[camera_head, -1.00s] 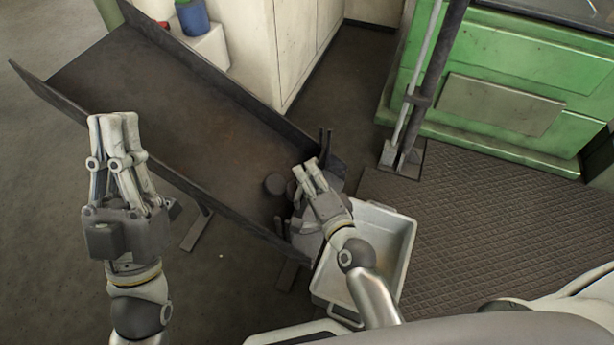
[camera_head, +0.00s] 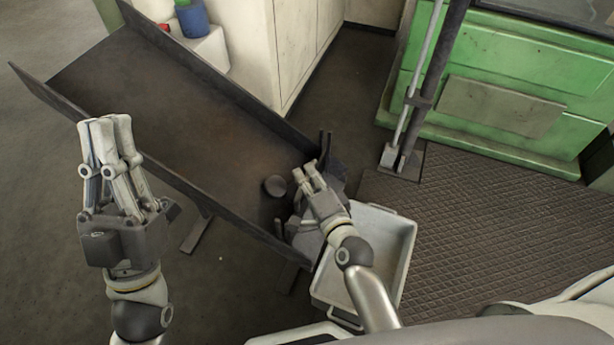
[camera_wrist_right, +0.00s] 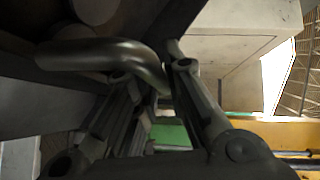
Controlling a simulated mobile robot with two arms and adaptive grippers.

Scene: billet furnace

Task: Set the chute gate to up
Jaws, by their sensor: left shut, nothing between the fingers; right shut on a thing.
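The dark metal chute (camera_head: 170,95) slopes from the upper left to its lower end near the middle of the head view. The chute gate (camera_head: 337,172) is a dark plate at that lower end, largely hidden behind my right gripper (camera_head: 309,172). In the right wrist view a bent dark bar handle (camera_wrist_right: 105,55) runs between the fingers of my right gripper (camera_wrist_right: 178,75), which is shut on it. How high the gate stands is hard to tell. My left gripper (camera_head: 104,122) is shut and empty, in front of the chute's near side wall.
A dark round billet (camera_head: 276,186) lies on the chute just above its lower end. A pale bin (camera_head: 403,240) stands below that end. A green machine (camera_head: 520,60) and a lever post (camera_head: 425,95) stand at the upper right.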

